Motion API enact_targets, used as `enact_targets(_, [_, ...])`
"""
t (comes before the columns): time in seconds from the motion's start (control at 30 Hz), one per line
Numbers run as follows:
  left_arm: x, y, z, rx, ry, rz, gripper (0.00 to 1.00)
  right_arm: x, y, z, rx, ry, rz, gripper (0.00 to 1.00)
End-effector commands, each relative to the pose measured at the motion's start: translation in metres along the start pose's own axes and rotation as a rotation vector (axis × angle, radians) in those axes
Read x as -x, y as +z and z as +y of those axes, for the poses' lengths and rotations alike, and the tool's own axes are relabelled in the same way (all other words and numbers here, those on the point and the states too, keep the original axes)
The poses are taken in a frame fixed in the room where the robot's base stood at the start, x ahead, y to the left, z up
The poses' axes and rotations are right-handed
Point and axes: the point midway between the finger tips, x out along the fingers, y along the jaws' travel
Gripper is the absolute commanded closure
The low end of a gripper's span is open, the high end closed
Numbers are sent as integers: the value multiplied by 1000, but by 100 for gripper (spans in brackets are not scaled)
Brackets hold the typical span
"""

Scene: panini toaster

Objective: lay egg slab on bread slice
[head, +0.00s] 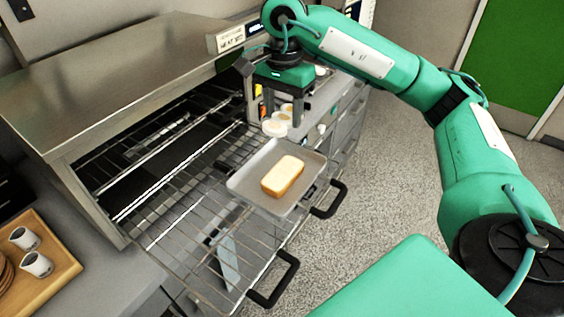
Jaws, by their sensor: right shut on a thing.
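The bread slice (283,177), a pale golden-topped slab, lies on a grey metal tray (246,184) on the pulled-out wire rack. My right gripper (276,121) points down behind the tray, at the far end of the rack, beyond the bread. Its fingers are set wide and shut on a small pale piece, which looks like the egg slab (274,128). The piece is small in the picture, and its exact contact with the fingers is hard to make out. It is apart from the bread. My left gripper is not in view.
The steel toaster oven (125,75) stands open at left, its racks (200,215) sticking out with black handles (275,281). More small pale items (287,108) and bottles sit behind my right gripper. A wooden tray (52,272) with two white cups is at lower left.

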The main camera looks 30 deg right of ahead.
Motion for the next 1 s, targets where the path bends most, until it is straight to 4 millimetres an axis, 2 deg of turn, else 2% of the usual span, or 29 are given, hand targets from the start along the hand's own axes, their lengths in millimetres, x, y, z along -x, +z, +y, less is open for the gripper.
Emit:
enact_targets(0.03, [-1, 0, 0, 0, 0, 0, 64, -10, 0, 1, 1, 4, -3, 73])
enact_targets(0.23, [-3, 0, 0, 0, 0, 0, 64, -39, 1, 1, 1, 4, -3, 73])
enact_targets(0.5, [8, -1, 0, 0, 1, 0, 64, -92, 0, 1, 0, 4, -1, 73])
enact_targets(0.6, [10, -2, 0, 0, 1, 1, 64, -104, 0, 1, -1, 2, 0, 73])
enact_targets(0.77, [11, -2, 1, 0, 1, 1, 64, -114, 0, 1, 0, 2, 0, 73])
enact_targets(1.0, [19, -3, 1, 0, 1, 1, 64, -145, 0, 1, -1, 3, -1, 73])
